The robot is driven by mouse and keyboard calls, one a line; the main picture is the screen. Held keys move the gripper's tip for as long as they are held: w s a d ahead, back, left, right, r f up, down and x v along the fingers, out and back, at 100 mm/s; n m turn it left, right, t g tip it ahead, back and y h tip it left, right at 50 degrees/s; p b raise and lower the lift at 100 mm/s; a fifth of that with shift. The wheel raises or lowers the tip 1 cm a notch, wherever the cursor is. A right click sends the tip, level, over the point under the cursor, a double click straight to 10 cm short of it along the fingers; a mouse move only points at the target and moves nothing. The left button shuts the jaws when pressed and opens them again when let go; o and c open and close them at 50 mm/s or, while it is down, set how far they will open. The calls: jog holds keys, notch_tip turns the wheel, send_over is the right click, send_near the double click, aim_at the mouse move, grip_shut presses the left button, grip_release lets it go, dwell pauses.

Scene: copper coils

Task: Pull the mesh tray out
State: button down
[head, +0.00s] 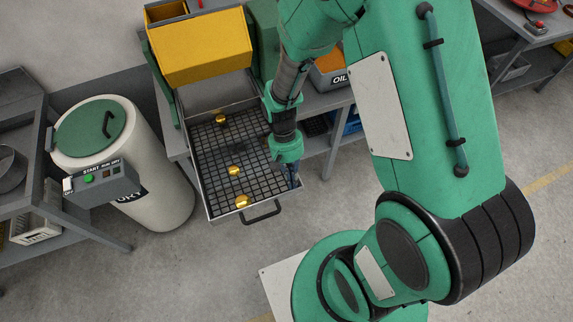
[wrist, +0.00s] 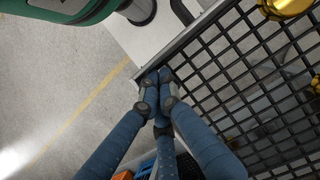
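The mesh tray (head: 206,201) has a pale metal rim and a dark grid bottom. In the head view it juts far out from under the yellow-hooded unit, with a dark handle (head: 262,213) at its front. Brass pieces (head: 234,171) lie on the grid; one also shows in the wrist view (wrist: 285,8). My gripper (head: 292,182) is at the tray's right side near the front corner, apart from the handle. In the wrist view my gripper (wrist: 158,77) has its blue fingertips close together at the tray's rim (wrist: 205,28). Whether the rim is pinched between them is hidden.
A pale drum with a green lid (head: 90,132) and a control box (head: 103,183) stands left of the tray. A yellow hood (head: 200,50) is behind it. An oil bin (head: 331,70) sits at the back right. The floor before the tray (head: 215,270) is clear.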

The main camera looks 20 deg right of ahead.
jog(key=shift+s, duration=0.3)
jog(key=shift+w, duration=0.2)
jog(key=shift+w, duration=0.6)
jog(key=w, duration=0.3)
jog(key=shift+r+p, duration=0.3)
jog(key=p+v, duration=0.1)
jog(key=v, duration=0.8)
jog(key=shift+s+r, duration=0.1)
jog(key=shift+r, duration=0.05)
